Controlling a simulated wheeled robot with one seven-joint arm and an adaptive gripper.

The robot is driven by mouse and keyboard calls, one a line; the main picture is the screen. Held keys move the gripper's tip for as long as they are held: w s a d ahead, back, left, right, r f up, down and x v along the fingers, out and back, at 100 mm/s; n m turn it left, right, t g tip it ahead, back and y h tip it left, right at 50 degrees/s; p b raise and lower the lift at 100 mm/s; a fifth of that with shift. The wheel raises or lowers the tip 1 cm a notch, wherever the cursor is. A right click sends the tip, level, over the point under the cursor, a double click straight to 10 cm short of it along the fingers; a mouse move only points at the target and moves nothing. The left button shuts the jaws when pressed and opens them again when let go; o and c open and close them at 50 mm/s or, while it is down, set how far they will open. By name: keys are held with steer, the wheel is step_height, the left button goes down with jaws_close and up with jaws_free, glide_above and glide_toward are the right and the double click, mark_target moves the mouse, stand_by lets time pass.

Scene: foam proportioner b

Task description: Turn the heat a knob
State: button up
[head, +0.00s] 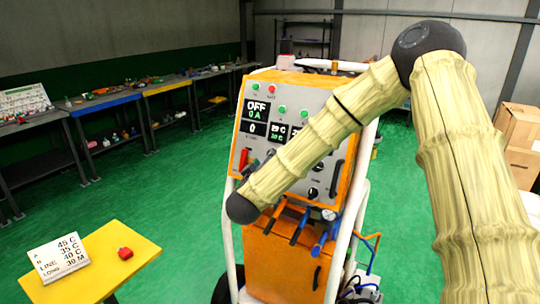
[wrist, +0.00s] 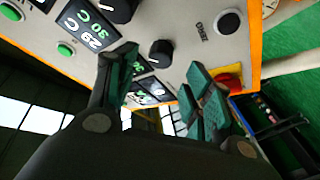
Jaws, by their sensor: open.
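The grey control panel (head: 315,105) of the orange machine faces me, with black knobs, displays and buttons. In the wrist view the panel is tilted and near. One black knob (wrist: 161,53) lies just beyond and between the fingertips, and another knob (wrist: 120,8) is at the top edge. I cannot read which is heat A. My gripper (wrist: 164,84) is open, its green-padded fingers apart, with no visible contact on the knob. In the head view, my arm crosses the panel and hides part of it; the gripper cannot be made out there. One knob (head: 314,193) shows below the forearm.
A red and yellow switch (wrist: 229,82) sits close behind the right finger. Green floor between is clear.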

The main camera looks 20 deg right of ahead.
steer(key=shift+p+x, duration=0.35)
steer(key=shift+x, duration=1.75)
steer(key=c, duration=1)
